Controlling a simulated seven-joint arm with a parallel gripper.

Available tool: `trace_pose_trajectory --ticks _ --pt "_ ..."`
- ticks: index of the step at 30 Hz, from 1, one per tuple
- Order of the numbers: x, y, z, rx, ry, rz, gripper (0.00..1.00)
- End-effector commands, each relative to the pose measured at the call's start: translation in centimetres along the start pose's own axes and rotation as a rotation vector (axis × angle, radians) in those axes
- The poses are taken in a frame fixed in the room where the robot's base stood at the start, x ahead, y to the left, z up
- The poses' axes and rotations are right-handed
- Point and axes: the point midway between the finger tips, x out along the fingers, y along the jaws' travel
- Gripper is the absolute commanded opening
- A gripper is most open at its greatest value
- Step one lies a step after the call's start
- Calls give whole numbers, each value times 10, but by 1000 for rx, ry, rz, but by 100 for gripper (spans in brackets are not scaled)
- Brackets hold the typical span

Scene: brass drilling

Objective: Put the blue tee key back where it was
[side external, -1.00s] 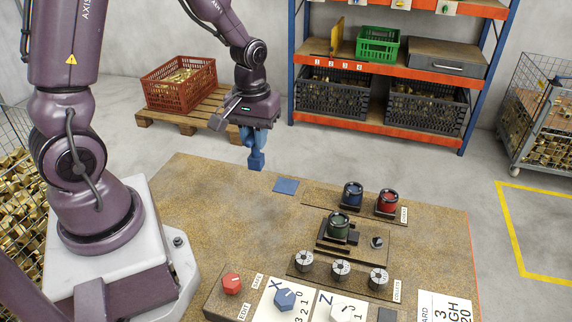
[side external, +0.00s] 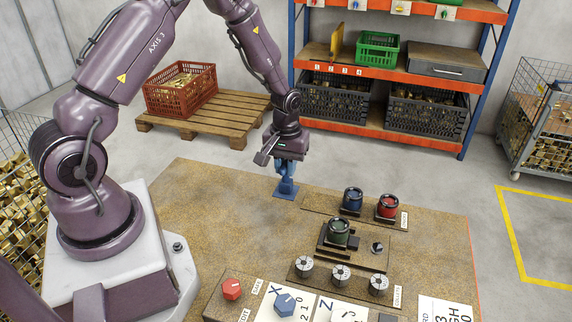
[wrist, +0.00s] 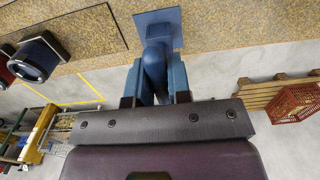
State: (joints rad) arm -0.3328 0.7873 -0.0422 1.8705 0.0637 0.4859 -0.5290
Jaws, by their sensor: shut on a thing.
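The blue tee key (side external: 287,186) is held upright in my gripper (side external: 290,162), its lower end right over the blue square pad (side external: 278,194) on the bench. I cannot tell whether the key touches the pad or is slightly above it. In the wrist view my gripper (wrist: 156,84) is shut on the key (wrist: 154,62), with a blue finger on either side. The blue pad (wrist: 172,18) shows beyond the key there, and the key hides part of it.
On the speckled bench (side external: 215,215), blue (side external: 352,200) and red (side external: 387,206) cups stand right of the pad. A green cup (side external: 339,231) sits nearer the camera, with several collets and dials in front. The bench left of the pad is clear.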

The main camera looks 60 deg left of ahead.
Motion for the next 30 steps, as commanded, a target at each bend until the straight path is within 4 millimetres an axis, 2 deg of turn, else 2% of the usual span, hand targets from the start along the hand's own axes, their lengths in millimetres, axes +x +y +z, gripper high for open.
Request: trace_pose_trajectory --ticks 8,9,12,23,26,30 --pt "2 0 0 0 2 1 0" --pt "2 0 0 0 1 0 23" --pt "2 0 0 0 1 0 44" --pt "-4 0 0 0 3 1 44" --pt "-18 0 -1 0 5 2 44" --pt "-48 1 -2 0 8 3 44"
